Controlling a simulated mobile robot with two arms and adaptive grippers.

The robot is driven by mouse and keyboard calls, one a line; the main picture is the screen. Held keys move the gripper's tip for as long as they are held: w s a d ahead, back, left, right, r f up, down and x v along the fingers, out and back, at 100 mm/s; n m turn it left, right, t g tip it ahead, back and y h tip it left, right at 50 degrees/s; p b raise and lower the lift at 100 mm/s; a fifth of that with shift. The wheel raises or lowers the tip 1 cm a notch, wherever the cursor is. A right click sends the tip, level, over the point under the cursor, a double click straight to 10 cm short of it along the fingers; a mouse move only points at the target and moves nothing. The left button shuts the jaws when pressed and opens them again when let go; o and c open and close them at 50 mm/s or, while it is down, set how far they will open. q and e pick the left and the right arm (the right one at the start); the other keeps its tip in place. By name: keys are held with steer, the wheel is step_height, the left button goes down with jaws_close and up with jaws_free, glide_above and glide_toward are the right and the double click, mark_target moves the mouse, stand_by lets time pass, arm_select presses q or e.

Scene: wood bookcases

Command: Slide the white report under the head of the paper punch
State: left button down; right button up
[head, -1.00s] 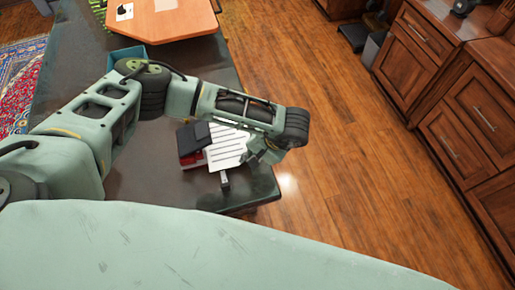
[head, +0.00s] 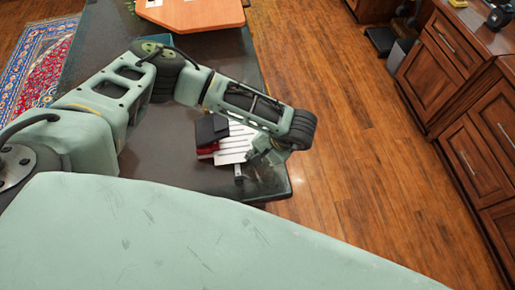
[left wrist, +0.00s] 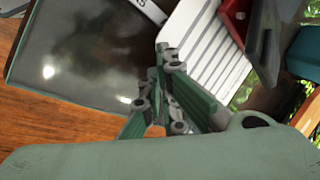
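The white report (head: 236,143), a sheet with dark lines, lies on the dark desk near its end. It also shows in the left wrist view (left wrist: 203,45). The paper punch, red and black (head: 209,131), stands at the report's left side; its red part (left wrist: 236,18) and black part (left wrist: 268,40) show in the wrist view. My left gripper (head: 264,152) is low at the report's right edge, away from the punch. Its fingers (left wrist: 158,70) converge and look shut, tips at the paper's edge; I cannot tell if they touch it. My right gripper is not in view.
A small grey object (head: 238,174) lies in front of the report. The dark desk (head: 185,178) ends just right of the gripper, with wood floor (head: 340,150) beyond. An orange-brown board (head: 195,14) lies farther back. Wooden cabinets (head: 455,110) stand at the right.

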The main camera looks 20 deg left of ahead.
arm_select(q)
steer(key=shift+a, duration=0.1)
stand_by(0.3)
steer(key=c, duration=1.9)
jaws_free()
steer(key=shift+o, duration=0.2)
steer(key=shift+r, duration=0.1)
steer(key=v, duration=1.1)
steer(key=shift+d+r, duration=0.3)
steer(key=shift+d, duration=0.05)
steer(key=shift+s, duration=0.1)
